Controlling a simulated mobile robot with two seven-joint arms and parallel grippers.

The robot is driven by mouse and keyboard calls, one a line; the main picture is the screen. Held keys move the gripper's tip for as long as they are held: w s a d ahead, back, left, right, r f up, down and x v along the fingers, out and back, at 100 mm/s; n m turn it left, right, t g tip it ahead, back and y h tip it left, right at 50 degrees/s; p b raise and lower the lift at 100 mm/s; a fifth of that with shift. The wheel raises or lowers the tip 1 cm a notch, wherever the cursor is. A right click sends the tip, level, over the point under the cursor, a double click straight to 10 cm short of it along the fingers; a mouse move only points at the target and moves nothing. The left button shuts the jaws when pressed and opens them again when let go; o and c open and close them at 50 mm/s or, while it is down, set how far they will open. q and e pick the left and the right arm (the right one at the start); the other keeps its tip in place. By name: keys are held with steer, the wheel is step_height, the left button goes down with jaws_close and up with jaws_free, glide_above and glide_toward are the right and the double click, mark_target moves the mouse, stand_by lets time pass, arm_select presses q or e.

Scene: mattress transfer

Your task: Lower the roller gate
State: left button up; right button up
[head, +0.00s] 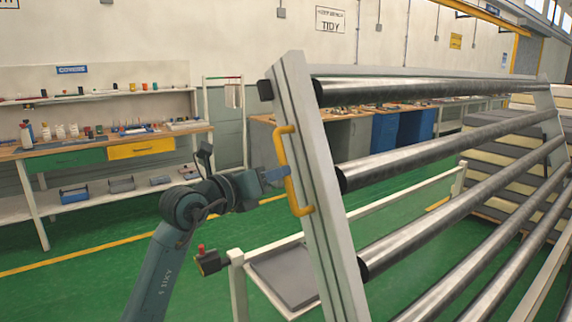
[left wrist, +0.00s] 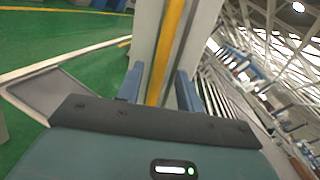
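The roller gate (head: 325,200) fills the right half of the head view. It has a light grey frame and several long metal rollers, and it stands tilted. A yellow handle (head: 287,170) is fixed to its near left upright; it also shows in the left wrist view (left wrist: 170,50). My left gripper (head: 278,174) is at the handle's middle. In the left wrist view its two blue fingers (left wrist: 159,88) stand on either side of the handle, with small gaps showing, so it looks open around it. My right gripper is out of view.
A low white frame (head: 380,219) with a grey panel (head: 285,277) stands below the gate. Stacked mattresses (head: 500,165) are behind the rollers at right. A workbench (head: 110,147) with drawers stands at left. Green floor (head: 80,285) is clear between bench and arm.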

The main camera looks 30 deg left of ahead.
arm_select(q)
steer(key=shift+w+d+p, duration=0.2)
steer(key=shift+w, duration=0.95)
steer(key=shift+w+d+p, duration=0.15)
steer(key=shift+w+d, duration=0.05)
steer(key=shift+w, duration=0.9)
jaws_close()
